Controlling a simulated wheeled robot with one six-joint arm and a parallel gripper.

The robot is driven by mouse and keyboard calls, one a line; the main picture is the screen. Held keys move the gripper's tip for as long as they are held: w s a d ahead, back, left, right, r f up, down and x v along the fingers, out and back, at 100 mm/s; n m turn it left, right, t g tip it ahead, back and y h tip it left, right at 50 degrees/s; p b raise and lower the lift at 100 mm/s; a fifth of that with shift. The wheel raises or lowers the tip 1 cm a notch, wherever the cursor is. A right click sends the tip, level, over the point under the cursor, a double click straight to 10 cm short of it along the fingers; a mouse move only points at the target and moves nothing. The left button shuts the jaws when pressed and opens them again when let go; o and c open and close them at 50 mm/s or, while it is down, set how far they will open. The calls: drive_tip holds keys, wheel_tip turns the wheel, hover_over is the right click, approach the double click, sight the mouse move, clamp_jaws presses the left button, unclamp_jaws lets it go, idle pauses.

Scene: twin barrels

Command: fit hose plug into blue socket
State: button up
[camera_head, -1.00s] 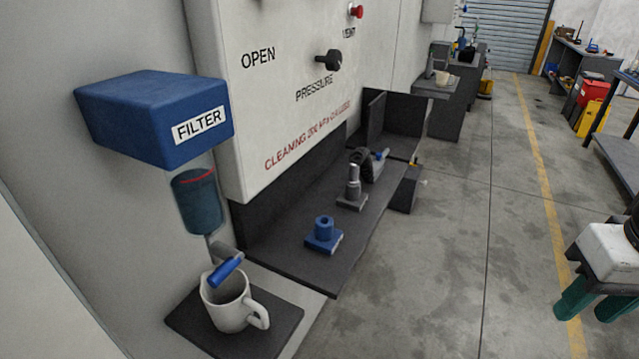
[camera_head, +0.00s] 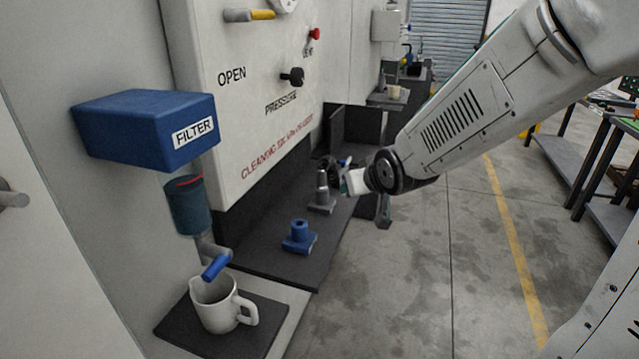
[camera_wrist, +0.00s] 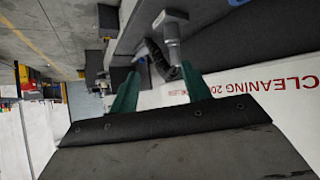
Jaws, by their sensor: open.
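The blue socket (camera_head: 299,238) stands upright on the dark shelf, nearer the front end. Behind it, a grey metal fitting (camera_head: 322,190), which looks like the hose plug, stands upright on a grey base. A black ribbed hose (camera_wrist: 158,60) lies beside the fitting (camera_wrist: 172,40) in the wrist view. My gripper (camera_head: 347,182) is just right of the fitting in the head view. In the wrist view its green fingers (camera_wrist: 160,70) are spread apart, with the hose and fitting beyond them and nothing clearly held.
The white panel (camera_head: 240,110) with knobs rises along the shelf's left side. A blue filter box (camera_head: 145,125) with a bowl and blue-handled drain hangs above a white mug (camera_head: 222,308) at the front left. Floor right of the shelf is open.

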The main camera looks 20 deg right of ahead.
sight(324, 175)
drive_tip(key=w+a+f+t+y, duration=0.1)
drive_tip(key=w+f+t, duration=0.1)
drive_tip(key=w, duration=0.4)
drive_tip(key=w+a+f+t+y, duration=0.1)
drive_tip(key=w+t, duration=0.2)
drive_tip(key=w, duration=0.3)
drive_tip(key=w+a+f+n+t, duration=0.1)
drive_tip(key=w+f+t, duration=0.1)
drive_tip(key=w, duration=0.3)
drive_tip(key=shift+w+f+y, duration=0.3)
drive_tip(key=shift+w+y, duration=0.1)
clamp_jaws()
